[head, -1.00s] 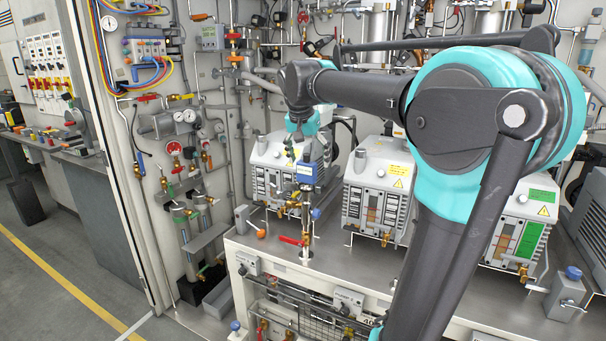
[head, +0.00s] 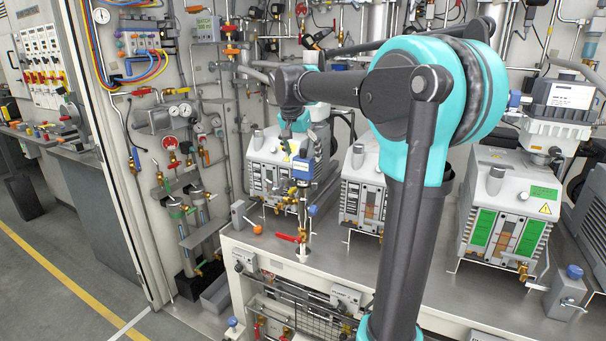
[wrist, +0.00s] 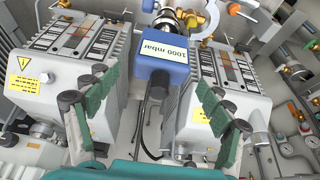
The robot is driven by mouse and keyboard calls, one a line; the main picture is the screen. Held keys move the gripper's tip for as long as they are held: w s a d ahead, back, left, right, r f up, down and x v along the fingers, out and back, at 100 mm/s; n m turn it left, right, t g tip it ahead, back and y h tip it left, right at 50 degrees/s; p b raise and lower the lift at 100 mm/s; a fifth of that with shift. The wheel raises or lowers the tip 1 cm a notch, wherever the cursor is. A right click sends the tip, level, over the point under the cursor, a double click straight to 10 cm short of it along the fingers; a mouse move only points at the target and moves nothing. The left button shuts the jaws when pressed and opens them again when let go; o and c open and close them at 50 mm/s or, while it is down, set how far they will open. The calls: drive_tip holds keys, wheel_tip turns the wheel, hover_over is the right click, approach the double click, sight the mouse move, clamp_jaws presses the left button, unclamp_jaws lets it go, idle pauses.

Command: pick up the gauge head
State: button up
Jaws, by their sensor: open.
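The gauge head is a small blue box with a white label reading 1000 mbar (wrist: 163,62). It sits upright on a metal fitting between two pumps in the wrist view. In the head view the gauge head (head: 302,169) stands on a thin vertical pipe near the bench's left end. My gripper (wrist: 156,90) is open, with green-padded fingers on the left and right of the wrist view. The gauge head appears between and beyond the fingers, with no visible contact.
White pumps flank the gauge head, one on the left (wrist: 40,85) and one on the right (wrist: 235,70) in the wrist view. A red-handled valve (head: 288,237) is on the pipe below. A grey-topped unit (head: 560,105) stands at right. The bench front (head: 350,265) has some bare room.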

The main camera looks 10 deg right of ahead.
sight(305, 166)
drive_tip(key=shift+x, duration=3.1)
drive_tip(key=shift+s+a, duration=0.15)
drive_tip(key=c, duration=1.5)
drive_tip(key=shift+c, duration=0.2)
